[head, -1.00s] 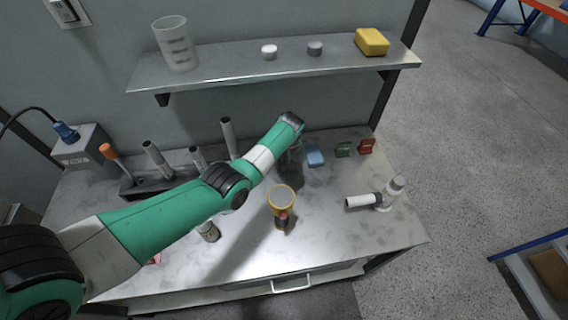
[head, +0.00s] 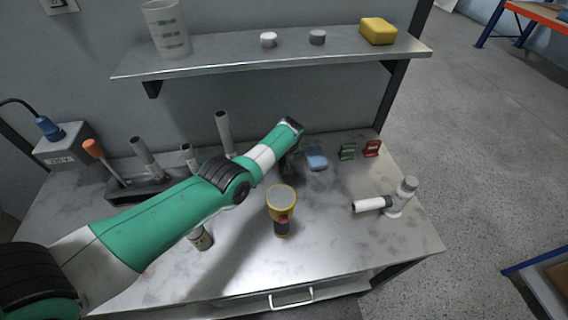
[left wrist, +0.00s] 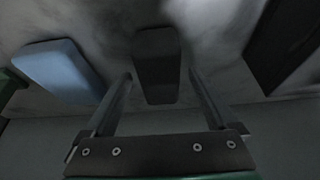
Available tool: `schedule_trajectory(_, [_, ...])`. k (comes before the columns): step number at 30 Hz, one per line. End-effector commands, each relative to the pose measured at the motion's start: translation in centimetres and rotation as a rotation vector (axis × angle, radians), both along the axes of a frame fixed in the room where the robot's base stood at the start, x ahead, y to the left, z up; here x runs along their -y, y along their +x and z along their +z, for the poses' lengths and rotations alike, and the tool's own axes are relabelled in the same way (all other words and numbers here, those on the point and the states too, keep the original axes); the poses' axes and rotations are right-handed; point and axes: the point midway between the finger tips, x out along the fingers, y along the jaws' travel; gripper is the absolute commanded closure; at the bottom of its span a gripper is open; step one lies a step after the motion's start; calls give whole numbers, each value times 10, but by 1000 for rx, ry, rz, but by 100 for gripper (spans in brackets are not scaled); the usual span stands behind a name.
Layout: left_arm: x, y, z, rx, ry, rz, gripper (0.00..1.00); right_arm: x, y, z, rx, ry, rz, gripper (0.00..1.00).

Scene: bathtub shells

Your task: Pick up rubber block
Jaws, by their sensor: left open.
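A dark grey block (left wrist: 157,62), which looks like the rubber block, lies on the bench top in the left wrist view. My left gripper (left wrist: 160,78) is open, with one finger on each side of the block's near end and gaps showing on both sides. I cannot tell its exact height above the bench. In the head view my left gripper (head: 290,165) points down near the back of the bench, left of a blue block. The dark block cannot be made out there behind my arm. My right gripper is not in view.
The blue block (head: 316,158) lies close beside the gripper. Green (head: 347,152) and red (head: 372,149) pieces stand farther right. A shelf (head: 270,58) hangs above the back.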

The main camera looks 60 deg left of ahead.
Motion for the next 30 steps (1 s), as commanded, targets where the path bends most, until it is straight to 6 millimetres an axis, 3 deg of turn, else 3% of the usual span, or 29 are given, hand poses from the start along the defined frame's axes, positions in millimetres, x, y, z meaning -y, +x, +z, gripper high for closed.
schedule_trajectory(21, [0,0,-5,0,0,0,9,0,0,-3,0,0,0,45])
schedule_trajectory(30, [0,0,-5,0,0,0,61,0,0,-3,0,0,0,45])
